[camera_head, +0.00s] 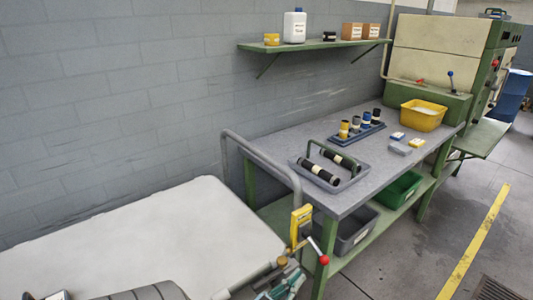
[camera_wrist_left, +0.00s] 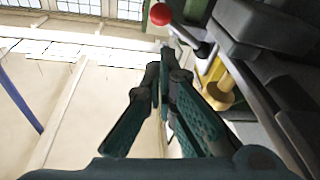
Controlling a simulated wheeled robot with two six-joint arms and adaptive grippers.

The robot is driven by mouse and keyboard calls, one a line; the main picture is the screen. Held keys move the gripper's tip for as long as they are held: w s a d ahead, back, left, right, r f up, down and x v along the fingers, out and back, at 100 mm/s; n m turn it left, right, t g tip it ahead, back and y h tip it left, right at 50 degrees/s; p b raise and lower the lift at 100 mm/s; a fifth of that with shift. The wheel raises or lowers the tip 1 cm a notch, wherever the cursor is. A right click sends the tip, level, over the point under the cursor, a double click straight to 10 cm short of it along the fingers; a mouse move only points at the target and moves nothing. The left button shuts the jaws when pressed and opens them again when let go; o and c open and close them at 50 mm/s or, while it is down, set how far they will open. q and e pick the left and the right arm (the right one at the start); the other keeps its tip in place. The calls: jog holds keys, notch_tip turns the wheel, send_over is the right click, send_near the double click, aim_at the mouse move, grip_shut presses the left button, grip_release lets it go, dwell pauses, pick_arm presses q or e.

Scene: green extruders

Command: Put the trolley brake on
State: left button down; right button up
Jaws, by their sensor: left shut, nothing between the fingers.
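The trolley (camera_head: 140,240) has a white top and a bent grey handle rail (camera_head: 262,160) at its right end. At its right corner, a yellow plate (camera_head: 300,222) stands beside a short metal lever with a red ball knob (camera_head: 323,259). The lever slants down to the right. My left gripper (camera_head: 290,276) is just below and left of the lever, shut and empty, not visibly touching it. In the left wrist view, the red knob (camera_wrist_left: 160,14) is beyond the fingertips, and the yellow part (camera_wrist_left: 217,88) is right of the fingers. My right gripper is out of view.
A workbench (camera_head: 270,142) behind the trolley carries a grey tray (camera_head: 352,182) with dark rollers, a blue rack (camera_head: 345,138) and a yellow bin (camera_head: 424,115). A grey crate (camera_head: 352,238) and green crate (camera_head: 400,190) sit on its lower shelf.

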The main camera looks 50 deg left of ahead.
pick_arm(q)
jog(key=s+d+f+m+g, duration=0.1)
jog(key=s+f+g, duration=0.2)
jog(key=f, duration=0.5)
jog(key=s+d+f+g+h+p, duration=0.1)
jog(key=s+f+g, duration=0.3)
jog(key=f, duration=0.4)
jog(key=s+d+f+m+g, duration=0.1)
jog(key=s+f+g, duration=0.2)
jog(key=f, duration=0.6)
jog(key=shift+s+d+m+g+p, duration=0.3)
jog(key=shift+s+p, duration=0.05)
jog(key=shift+s, duration=0.9)
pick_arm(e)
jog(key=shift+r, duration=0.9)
pick_arm(q)
jog(key=s+d+f+m+g, duration=0.1)
jog(key=s+f+g, duration=0.3)
jog(key=s, duration=0.6)
jog(key=s+d+f+g+h+p, duration=0.1)
jog(key=s+d+f+g, duration=0.2)
jog(key=s, duration=0.7)
jog(key=shift+f+m+g, duration=0.4)
jog(key=shift+f+g, duration=0.3)
jog(key=shift+f, duration=0.05)
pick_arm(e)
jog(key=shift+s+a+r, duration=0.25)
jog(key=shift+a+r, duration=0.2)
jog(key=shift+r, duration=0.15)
